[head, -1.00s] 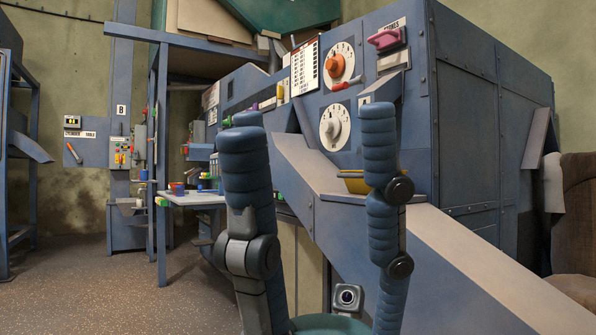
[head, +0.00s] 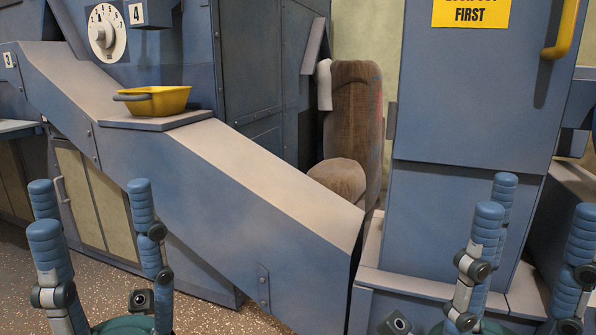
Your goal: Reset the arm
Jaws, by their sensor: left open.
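My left gripper (head: 92,208) is at the lower left of the head view. Its blue padded fingers point up and stand well apart, with nothing between them. My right gripper (head: 538,208) is at the lower right, also with its fingers upright, spread and empty. Both show in front of blue machinery, and neither visibly holds anything. The arms behind the grippers are out of view below the picture's edge, so their pose is hidden.
A sloping blue chute (head: 255,185) runs down to the right between the grippers. A yellow scoop (head: 160,100) sits on its ledge. A brown chair (head: 352,120) stands behind. A blue cabinet (head: 470,110) with a yellow handle (head: 563,32) is at the right. Speckled floor (head: 200,312) shows below.

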